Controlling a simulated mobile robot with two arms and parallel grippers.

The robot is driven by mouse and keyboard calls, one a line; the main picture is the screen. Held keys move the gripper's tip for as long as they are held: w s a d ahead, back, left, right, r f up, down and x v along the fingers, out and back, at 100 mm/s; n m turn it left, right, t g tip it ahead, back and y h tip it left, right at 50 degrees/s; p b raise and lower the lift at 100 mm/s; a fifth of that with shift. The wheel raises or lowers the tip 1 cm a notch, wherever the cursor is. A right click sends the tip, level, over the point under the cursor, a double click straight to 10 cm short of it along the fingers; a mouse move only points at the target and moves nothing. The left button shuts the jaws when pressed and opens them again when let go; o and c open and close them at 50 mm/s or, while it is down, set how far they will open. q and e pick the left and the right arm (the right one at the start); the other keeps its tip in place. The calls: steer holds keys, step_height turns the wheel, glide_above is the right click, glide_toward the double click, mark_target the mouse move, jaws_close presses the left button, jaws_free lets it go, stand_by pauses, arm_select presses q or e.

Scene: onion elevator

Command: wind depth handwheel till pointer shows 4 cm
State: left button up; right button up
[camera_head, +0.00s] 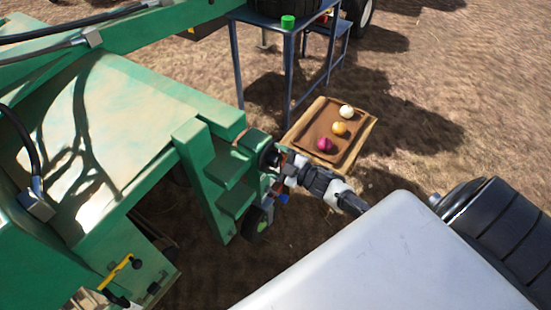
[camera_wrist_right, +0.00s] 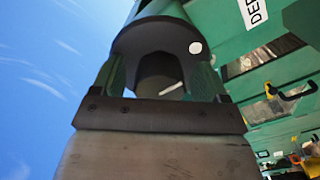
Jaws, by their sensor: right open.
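The dark round handwheel (camera_wrist_right: 158,32) fills the upper middle of the right wrist view, with a white dot near its rim. A dark, faceted hub or knob (camera_wrist_right: 158,72) stands at its centre. My right gripper (camera_wrist_right: 160,85) is open, its fingers on either side of this hub; whether they touch it I cannot tell. In the head view the handwheel (camera_head: 268,155) sits on the green machine, with my right gripper (camera_head: 281,163) right at it. A white label beginning "DEP" (camera_wrist_right: 253,12) is cut off by the frame edge. I cannot make out the pointer or scale. My left gripper is not in view.
The green machine (camera_head: 100,130) fills the left side of the head view. A blue table (camera_head: 289,60) stands behind. Open soil lies at the right.

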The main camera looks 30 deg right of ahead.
steer(key=shift+s, duration=0.15)
steer(key=shift+s+d, duration=0.2)
steer(key=shift+s, duration=0.1)
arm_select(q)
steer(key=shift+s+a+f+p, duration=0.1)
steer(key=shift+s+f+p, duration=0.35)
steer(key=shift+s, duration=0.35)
arm_select(e)
steer(key=v, duration=1)
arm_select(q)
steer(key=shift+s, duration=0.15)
arm_select(e)
steer(key=shift+w, duration=0.1)
